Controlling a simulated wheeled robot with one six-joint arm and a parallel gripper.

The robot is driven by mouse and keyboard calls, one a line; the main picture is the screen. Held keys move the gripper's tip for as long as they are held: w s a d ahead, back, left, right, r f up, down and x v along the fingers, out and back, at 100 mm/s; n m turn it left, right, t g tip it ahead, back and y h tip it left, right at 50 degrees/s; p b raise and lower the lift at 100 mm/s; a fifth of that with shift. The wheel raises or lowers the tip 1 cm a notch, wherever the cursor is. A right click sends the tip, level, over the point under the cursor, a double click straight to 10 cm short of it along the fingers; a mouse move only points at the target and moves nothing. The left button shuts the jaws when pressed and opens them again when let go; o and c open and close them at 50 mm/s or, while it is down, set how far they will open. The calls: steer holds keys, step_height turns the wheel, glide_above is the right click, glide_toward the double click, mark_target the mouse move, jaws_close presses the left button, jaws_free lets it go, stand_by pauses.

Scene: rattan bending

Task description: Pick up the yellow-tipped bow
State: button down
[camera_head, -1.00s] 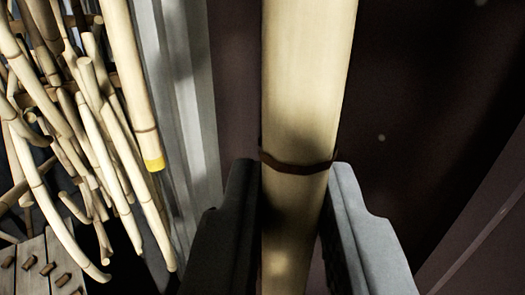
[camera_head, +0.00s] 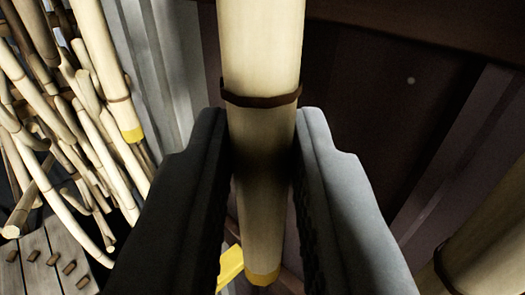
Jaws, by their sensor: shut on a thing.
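The yellow-tipped bow (camera_head: 262,50) is a thick pale rattan pole with a dark brown band. It runs from the top edge down between my fingers, and its lower end has a yellow tip (camera_head: 262,277). My gripper (camera_head: 262,125) has one finger on each side of the pole, just below the brown band, and is shut on it. The upper end of the pole is out of view.
A tangle of bent rattan poles (camera_head: 45,110) fills the left side. A wooden board (camera_head: 45,265) with small brown pegs is at the lower left. A yellow piece (camera_head: 230,264) shows behind the left finger. Another thick pole (camera_head: 490,240) is at the lower right.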

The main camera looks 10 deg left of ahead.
steer(key=s+a, duration=1)
steer(key=s, duration=0.5)
